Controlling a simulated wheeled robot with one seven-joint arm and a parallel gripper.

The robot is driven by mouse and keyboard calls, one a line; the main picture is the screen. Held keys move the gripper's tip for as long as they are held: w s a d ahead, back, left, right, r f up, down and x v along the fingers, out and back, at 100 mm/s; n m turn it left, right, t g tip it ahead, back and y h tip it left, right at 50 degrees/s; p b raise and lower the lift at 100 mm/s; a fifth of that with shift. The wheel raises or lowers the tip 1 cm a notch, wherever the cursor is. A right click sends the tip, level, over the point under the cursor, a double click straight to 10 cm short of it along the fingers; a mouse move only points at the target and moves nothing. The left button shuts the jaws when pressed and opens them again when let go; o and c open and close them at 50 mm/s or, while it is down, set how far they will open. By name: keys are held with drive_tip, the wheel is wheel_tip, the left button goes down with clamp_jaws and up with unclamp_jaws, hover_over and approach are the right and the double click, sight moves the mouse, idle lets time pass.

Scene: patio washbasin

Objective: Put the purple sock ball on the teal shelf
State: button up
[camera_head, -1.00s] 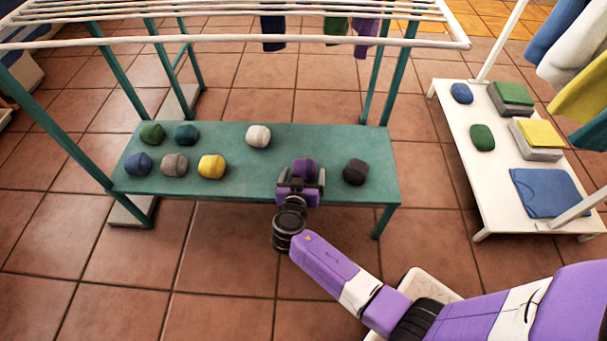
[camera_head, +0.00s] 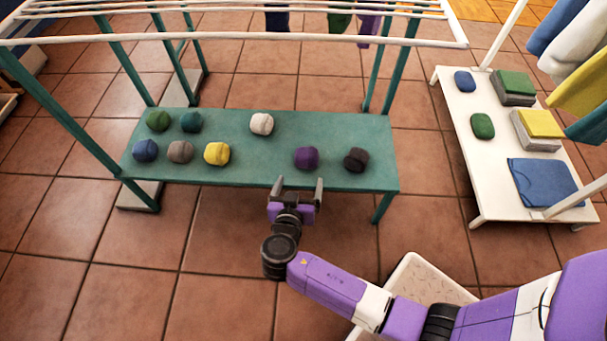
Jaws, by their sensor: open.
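The purple sock ball (camera_head: 307,158) rests on the teal shelf (camera_head: 262,176), in its right part near the front edge. A dark grey ball sits to its right and a yellow ball further to its left. My gripper (camera_head: 298,187) is open and empty at the shelf's front edge, just in front of the purple sock ball and apart from it. Its two fingers point toward the shelf. The purple ball is fully in view.
Several other sock balls stand on the shelf, including yellow (camera_head: 217,153), white (camera_head: 262,124) and dark grey (camera_head: 356,160). White rack bars (camera_head: 230,41) cross above it. A white shelf (camera_head: 490,182) with folded cloths is at right. A pale bin (camera_head: 410,268) stands at lower middle.

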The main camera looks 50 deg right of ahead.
drive_tip(key=shift+s+a, duration=0.1)
drive_tip(key=shift+a, duration=0.05)
drive_tip(key=s+a+f+n+t+y, duration=0.1)
drive_tip(key=s+a+f+n+y, duration=0.35)
drive_tip(key=s, duration=0.45)
drive_tip(key=s+a+r+n+t+y, duration=0.2)
drive_tip(key=s+a+r+n+y, duration=0.1)
drive_tip(key=s+a+y, duration=0.4)
drive_tip(key=s+r+n+t, duration=0.1)
drive_tip(key=s+r, duration=0.3)
drive_tip(key=r, duration=0.7)
drive_tip(key=s+r+n+t, duration=0.2)
drive_tip(key=s+r+t, duration=0.2)
drive_tip(key=r, duration=0.8)
drive_tip(key=shift+s+r, duration=0.25)
drive_tip(key=shift+s, duration=0.35)
drive_tip(key=shift+a+r, duration=0.1)
wheel_tip(320, 180, up, 30)
drive_tip(key=p, duration=3)
